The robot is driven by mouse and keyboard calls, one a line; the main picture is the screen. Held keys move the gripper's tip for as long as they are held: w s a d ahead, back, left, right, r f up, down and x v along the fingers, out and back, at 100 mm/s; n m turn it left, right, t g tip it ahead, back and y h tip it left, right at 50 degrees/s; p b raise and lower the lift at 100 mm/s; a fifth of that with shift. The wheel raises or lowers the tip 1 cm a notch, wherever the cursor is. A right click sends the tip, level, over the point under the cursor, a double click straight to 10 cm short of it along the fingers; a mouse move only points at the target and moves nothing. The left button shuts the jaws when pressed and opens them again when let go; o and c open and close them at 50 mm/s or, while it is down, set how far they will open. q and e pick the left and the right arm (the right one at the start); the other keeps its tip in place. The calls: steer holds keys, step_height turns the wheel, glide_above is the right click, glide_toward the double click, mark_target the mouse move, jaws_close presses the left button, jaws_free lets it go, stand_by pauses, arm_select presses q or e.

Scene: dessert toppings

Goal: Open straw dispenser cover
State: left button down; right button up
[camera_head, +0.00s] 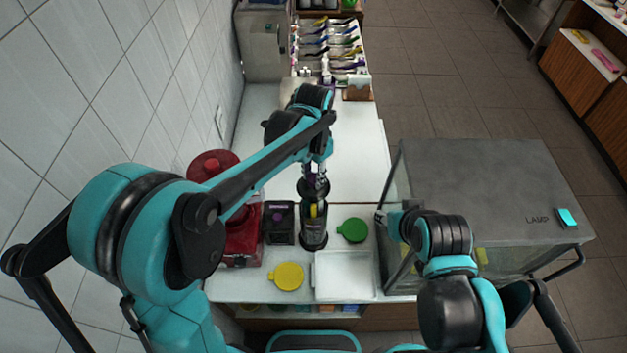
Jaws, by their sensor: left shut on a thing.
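The straw dispenser (314,236) is a dark upright cylinder on the white counter, with something yellow showing in its upper part. Its dark round cover (313,189) shows at the top, just under my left gripper (317,168). My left gripper reaches down from above and is shut on the cover. The fingers are small and partly hidden by the arm, and I cannot tell whether the cover is apart from the body. My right gripper (384,217) is to the right of the dispenser, beside the grey case; its fingers are too small to read.
A black box (279,223) and a red machine (243,232) stand left of the dispenser. A green lid (353,230), a yellow lid (286,276) and a white tray (345,276) lie nearby. A grey glass-sided case (480,180) stands right. The counter behind the dispenser (352,165) is clear.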

arm_select(q)
steer(key=shift+r+p, duration=1)
steer(key=shift+r, duration=1.75)
steer(key=c, duration=1.1)
jaws_free()
steer(key=shift+c, duration=0.2)
step_height(320, 180, up, 12)
steer(key=shift+f, duration=0.1)
